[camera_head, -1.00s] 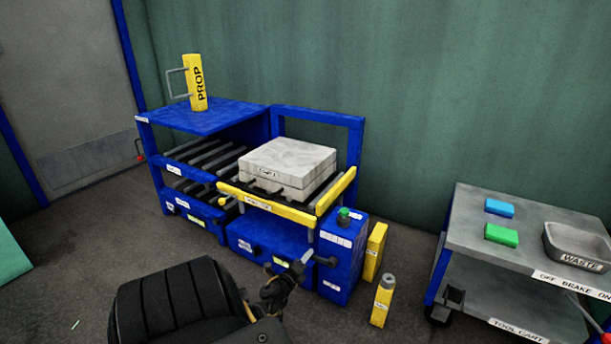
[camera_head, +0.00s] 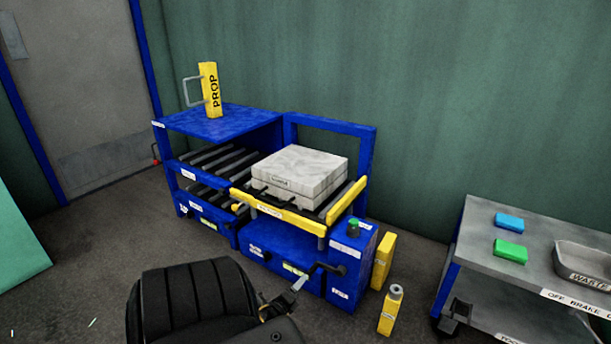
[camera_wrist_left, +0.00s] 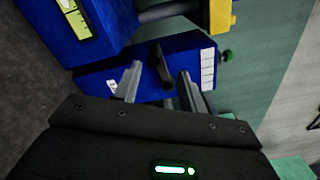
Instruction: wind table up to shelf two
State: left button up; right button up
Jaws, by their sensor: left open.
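The lift table (camera_head: 268,208) has yellow rails and bears a stacked pale grey block (camera_head: 300,168). It stands right of the blue rack (camera_head: 215,122), whose two roller levels are the upper shelf (camera_head: 215,160) and lower shelf (camera_head: 196,198). I cannot tell which level it matches. A dark crank (camera_head: 328,267) sits on the front of the blue base box. My left gripper (camera_head: 296,288) is open at the crank. In the left wrist view the crank handle (camera_wrist_left: 160,62) shows between or just beyond the open fingers (camera_wrist_left: 160,82). My right gripper is not in view.
A yellow prop (camera_head: 210,90) stands on the rack top. A green button (camera_head: 353,226) tops the base box. A yellow bottle (camera_head: 391,310) and yellow box (camera_head: 383,260) stand right of it. A tool cart (camera_head: 475,230) with blue and green blocks and a waste tray is farther right.

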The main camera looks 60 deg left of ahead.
pick_arm(q)
jog(key=shift+s+d, duration=0.25)
jog(key=shift+s, duration=0.2)
jog(key=shift+c, duration=0.2)
